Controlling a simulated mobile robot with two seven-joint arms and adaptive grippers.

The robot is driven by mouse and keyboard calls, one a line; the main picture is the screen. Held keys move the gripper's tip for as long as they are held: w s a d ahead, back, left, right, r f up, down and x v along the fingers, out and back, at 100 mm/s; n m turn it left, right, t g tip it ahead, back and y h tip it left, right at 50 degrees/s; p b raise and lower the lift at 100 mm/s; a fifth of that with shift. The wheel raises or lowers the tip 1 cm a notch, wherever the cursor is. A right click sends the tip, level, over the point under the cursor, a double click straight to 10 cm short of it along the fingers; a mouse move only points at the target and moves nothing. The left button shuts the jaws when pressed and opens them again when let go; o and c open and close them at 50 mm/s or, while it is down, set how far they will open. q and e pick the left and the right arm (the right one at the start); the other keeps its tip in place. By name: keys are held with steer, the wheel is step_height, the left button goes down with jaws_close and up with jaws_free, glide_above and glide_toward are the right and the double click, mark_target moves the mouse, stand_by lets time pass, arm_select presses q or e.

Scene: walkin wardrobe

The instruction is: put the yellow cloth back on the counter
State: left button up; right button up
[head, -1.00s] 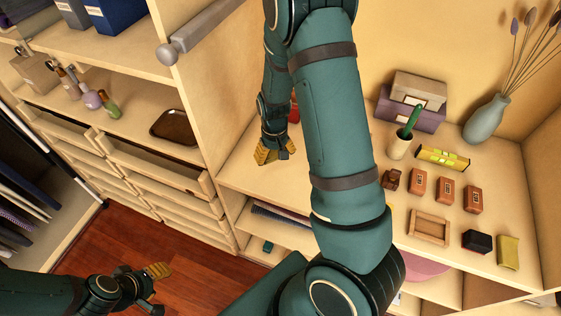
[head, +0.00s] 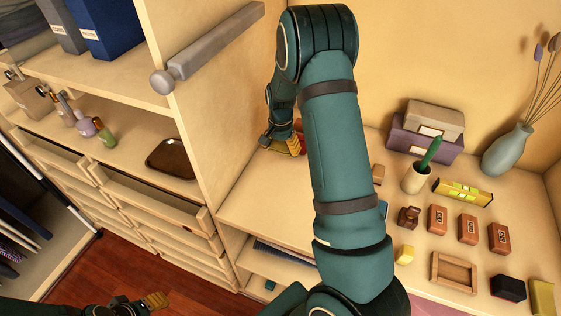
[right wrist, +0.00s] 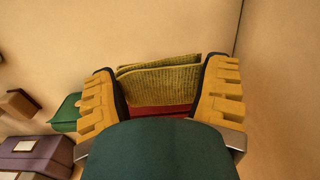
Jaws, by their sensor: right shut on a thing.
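The folded yellow cloth (right wrist: 160,82) shows in the right wrist view between the two fingers of my right gripper (right wrist: 163,95), which is shut on it. In the head view my right gripper (head: 282,145) is low at the back left of the counter (head: 245,205), near the side panel. The cloth cannot be made out there. A red thing (head: 301,134) is just beside the gripper, mostly hidden; red also shows below the cloth in the wrist view. My left gripper (head: 150,302) is at the bottom left edge, partly cut off, away from the counter.
The counter's front left is clear.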

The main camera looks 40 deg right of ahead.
mark_target(281, 166)
step_height(281, 166, down, 6)
steer(key=shift+s+r, duration=0.1)
steer(key=shift+f, duration=0.35)
steer(key=shift+f, duration=0.1)
steer(key=o, duration=1)
